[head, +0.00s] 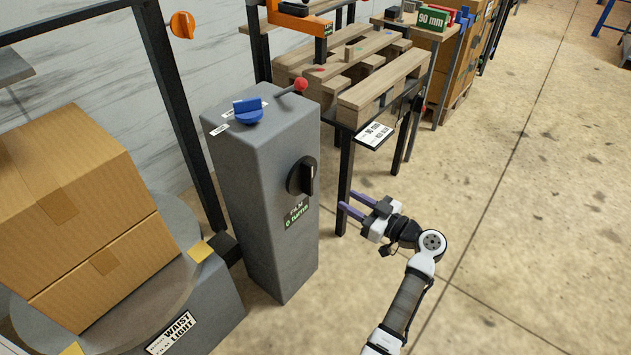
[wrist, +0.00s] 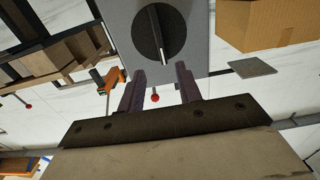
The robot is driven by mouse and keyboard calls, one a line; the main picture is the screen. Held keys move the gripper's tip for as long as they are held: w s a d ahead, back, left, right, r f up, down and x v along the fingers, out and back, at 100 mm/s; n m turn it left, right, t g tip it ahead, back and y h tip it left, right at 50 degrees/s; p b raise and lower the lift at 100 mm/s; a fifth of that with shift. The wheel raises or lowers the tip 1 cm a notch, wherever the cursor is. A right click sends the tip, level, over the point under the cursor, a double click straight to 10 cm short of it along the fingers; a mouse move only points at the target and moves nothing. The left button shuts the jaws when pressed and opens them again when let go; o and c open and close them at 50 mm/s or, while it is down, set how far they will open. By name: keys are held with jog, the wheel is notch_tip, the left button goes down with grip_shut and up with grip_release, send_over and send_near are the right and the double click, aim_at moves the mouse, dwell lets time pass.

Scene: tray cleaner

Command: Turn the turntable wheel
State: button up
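The grey round turntable (head: 130,325) stands at the lower left and carries stacked cardboard boxes (head: 75,190). Beside it is a grey control post (head: 245,200). A round black knob (head: 301,176) with a raised bar is on the post's side, above a label reading "FILM 0 turns". The knob also shows in the wrist view (wrist: 160,36), beyond the fingers. I cannot tell which part is the turntable wheel. My gripper (head: 351,201) is open and empty, right of the post and apart from the knob. Its two purple fingers (wrist: 158,90) point towards the post in the wrist view.
A blue knob (head: 248,113) and a red-ended lever (head: 299,85) are on top of the post. A rack with wooden pallets (head: 350,75) stands behind. A black upright (head: 180,110) rises between turntable and post. The floor (head: 520,200) at right is clear.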

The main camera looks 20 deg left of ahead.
aim_at(312, 179)
jog(key=p+x, duration=0.3)
jog(key=x, duration=1)
grip_shut()
